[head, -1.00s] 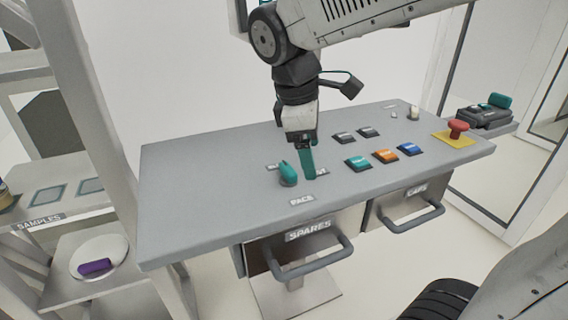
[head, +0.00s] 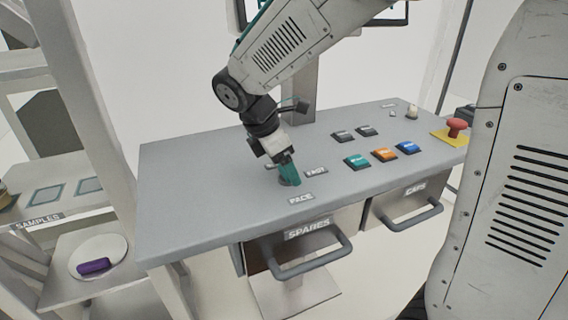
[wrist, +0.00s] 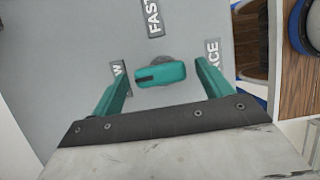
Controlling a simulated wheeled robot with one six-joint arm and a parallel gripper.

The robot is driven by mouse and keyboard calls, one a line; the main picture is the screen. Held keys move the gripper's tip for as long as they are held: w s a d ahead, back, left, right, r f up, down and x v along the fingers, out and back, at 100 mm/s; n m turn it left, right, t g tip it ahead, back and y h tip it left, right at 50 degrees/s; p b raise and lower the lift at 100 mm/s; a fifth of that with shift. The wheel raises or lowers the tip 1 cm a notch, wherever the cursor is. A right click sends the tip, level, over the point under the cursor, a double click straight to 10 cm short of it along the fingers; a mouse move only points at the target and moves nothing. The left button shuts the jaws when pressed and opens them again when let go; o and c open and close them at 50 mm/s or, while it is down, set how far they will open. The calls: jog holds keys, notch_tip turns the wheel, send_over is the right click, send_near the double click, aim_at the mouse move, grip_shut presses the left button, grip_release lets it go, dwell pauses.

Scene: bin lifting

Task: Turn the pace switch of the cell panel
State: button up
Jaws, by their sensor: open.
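The pace switch is a teal knob with a dark mark at one end, on a grey round base. In the wrist view the knob (wrist: 160,74) lies between the two teal fingers of my gripper (wrist: 162,85), with a gap on each side. The gripper is open around it. In the head view my gripper (head: 290,178) stands over the switch on the grey panel (head: 200,205) and hides most of it. The PACE label (head: 301,198) is in front of the switch, and the FAST label (head: 316,171) is to its right. The other label, left of the switch, is partly hidden.
A red stop button (head: 456,127) is at the far right. The SPARES drawer handle (head: 312,262) and CAPS drawer handle (head: 412,211) stick out in front.

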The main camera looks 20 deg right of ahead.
jog(key=shift+f, duration=0.1)
jog(key=c, duration=1)
jog(key=shift+m, duration=0.3)
jog(key=m, duration=0.2)
jog(key=m+g, duration=0.1)
jog(key=shift+w+d+m+g, duration=0.15)
jog(key=shift+m+g, duration=0.15)
jog(key=shift+m, duration=0.1)
jog(key=m+g+y, duration=0.1)
jog(key=m, duration=0.3)
jog(key=shift+d, duration=0.15)
jog(key=m+y, duration=0.1)
jog(key=m, duration=0.1)
jog(key=m+g, duration=0.1)
jog(key=m, duration=0.2)
jog(key=shift+d+y, duration=0.15)
jog(key=shift+y, duration=0.25)
jog(key=shift+d+m+g+y, duration=0.15)
jog(key=shift+m+y, duration=0.3)
jog(key=shift+m, duration=0.65)
jog(key=shift+a+m+g+y, duration=0.1)
jog(key=shift+m+g+y, duration=0.25)
jog(key=shift+m, duration=0.75)
